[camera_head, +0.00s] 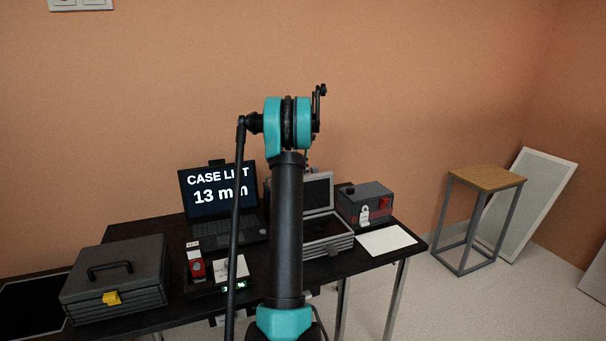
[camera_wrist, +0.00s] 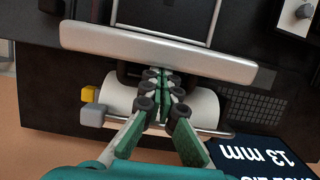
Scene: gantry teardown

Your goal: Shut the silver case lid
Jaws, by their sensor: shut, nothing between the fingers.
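The silver case (camera_head: 332,243) stands on the black table with its lid (camera_head: 318,193) open, roughly upright at the back. My arm hides its left part in the head view. In the wrist view, which is upside down, a silver bar that looks like the lid's top edge (camera_wrist: 160,52) crosses the picture. My gripper (camera_wrist: 163,82) is shut and empty, its green fingers together on the wall side of that edge. I cannot tell whether the fingertips touch the lid. The head view does not show the gripper.
A laptop (camera_head: 216,191) reading "13 mm" stands left of the case. A dark toolbox (camera_head: 118,280) stands at the front left, a grey-red box (camera_head: 372,203) and white sheet (camera_head: 386,240) right. A pale roll-like thing (camera_wrist: 203,108) lies behind the lid. A stool (camera_head: 486,178) stands beyond.

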